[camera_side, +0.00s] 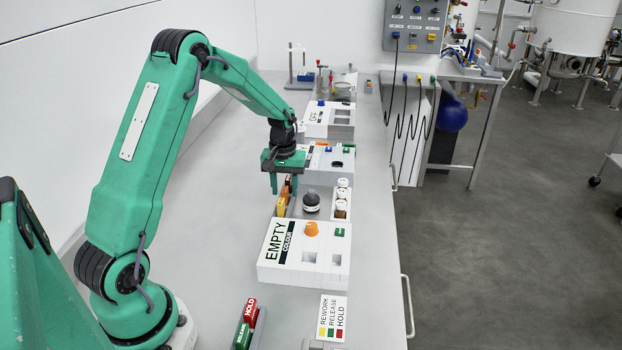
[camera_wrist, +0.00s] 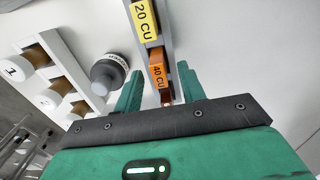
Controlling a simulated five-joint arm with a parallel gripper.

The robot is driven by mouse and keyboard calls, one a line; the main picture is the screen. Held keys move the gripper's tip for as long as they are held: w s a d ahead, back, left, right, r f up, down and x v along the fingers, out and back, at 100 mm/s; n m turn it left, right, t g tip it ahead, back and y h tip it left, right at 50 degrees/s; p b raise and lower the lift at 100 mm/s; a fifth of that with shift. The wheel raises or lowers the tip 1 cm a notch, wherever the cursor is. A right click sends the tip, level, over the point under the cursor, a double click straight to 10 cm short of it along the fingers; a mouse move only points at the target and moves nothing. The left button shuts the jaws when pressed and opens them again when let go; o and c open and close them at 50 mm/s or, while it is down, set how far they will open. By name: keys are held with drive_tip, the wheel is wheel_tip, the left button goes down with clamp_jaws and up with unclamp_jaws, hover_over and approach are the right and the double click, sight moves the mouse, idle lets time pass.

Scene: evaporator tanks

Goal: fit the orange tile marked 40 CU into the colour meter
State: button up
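My gripper (camera_wrist: 159,72) is open, with one green finger on each side of the orange tile and a visible gap to each. In the side view my gripper (camera_side: 283,188) points down over the rack, and its fingers partly hide the tiles. The colour meter (camera_side: 305,255) is a white box nearer the side camera, with a sign reading EMPTY COLOUR, an orange knob (camera_side: 311,229), a green button and square openings on top.
Other white instruments (camera_side: 330,119) stand farther back. Red and green blocks (camera_side: 247,320) and a REWORK/RELEASE/HOLD card (camera_side: 332,317) lie in front.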

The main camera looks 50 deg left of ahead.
sight(285, 188)
clamp_jaws()
drive_tip(key=shift+r, duration=0.1)
idle(0.3)
drive_tip(key=shift+r, duration=0.8)
wheel_tip(285, 188, up, 2)
drive_tip(key=shift+r, duration=0.2)
drive_tip(key=s+d+r, duration=0.1)
drive_tip(key=d+r, duration=0.5)
drive_tip(key=d, duration=0.5)
drive_tip(key=shift+s+d+r, duration=0.25)
drive_tip(key=shift+d+r, duration=0.1)
drive_tip(key=shift+r, duration=0.05)
